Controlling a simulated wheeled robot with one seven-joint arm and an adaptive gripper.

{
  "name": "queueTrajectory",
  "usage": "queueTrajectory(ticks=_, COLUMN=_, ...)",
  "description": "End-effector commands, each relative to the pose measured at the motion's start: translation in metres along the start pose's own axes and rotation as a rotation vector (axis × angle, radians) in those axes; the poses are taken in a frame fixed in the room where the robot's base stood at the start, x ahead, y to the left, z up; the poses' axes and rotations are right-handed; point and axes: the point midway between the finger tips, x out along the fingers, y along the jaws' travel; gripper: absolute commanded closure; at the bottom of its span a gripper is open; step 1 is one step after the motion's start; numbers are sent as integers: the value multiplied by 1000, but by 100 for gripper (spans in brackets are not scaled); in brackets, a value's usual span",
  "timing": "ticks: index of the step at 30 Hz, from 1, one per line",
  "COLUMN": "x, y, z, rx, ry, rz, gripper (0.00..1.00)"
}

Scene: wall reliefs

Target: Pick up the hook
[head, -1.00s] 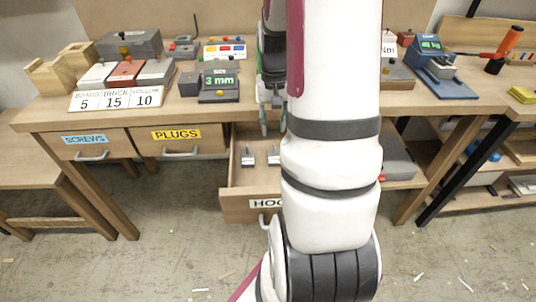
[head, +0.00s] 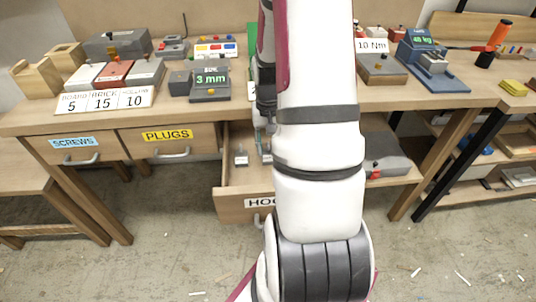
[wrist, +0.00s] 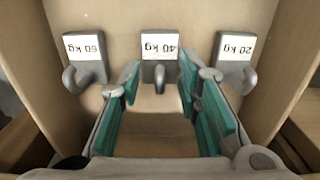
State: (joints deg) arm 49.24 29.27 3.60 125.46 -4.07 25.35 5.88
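Three grey metal hooks with label plates lie in the open drawer. In the wrist view they are the 60 kg hook (wrist: 81,75) at left, the 40 kg hook (wrist: 159,77) in the middle and the 20 kg hook (wrist: 232,80) at right; the labels appear upside down. My gripper (wrist: 158,88) is open, its teal-padded fingers to either side of the 40 kg hook. I cannot tell whether they touch it. In the head view my arm hides part of the drawer (head: 230,205); one hook (head: 241,158) shows left of my gripper (head: 266,128).
The drawer's side walls stand close on both sides in the wrist view. The workbench (head: 190,112) above carries a 3 mm display box (head: 210,85), a blue scale (head: 437,75) and a sign board (head: 105,100). The SCREWS (head: 75,148) and PLUGS (head: 168,140) drawers are shut.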

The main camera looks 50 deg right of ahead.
Motion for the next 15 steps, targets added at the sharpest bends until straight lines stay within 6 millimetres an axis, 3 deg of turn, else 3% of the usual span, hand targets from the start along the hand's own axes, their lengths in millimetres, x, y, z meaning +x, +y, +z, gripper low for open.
queueTrajectory(ticks=1, x=0, y=0, z=0, rx=0, ry=0, rz=0, gripper=71)
queueTrajectory(ticks=5, x=0, y=0, z=0, rx=0, ry=0, rz=0, gripper=100)
queueTrajectory(ticks=15, x=-1, y=0, z=0, rx=0, ry=0, rz=0, gripper=100)
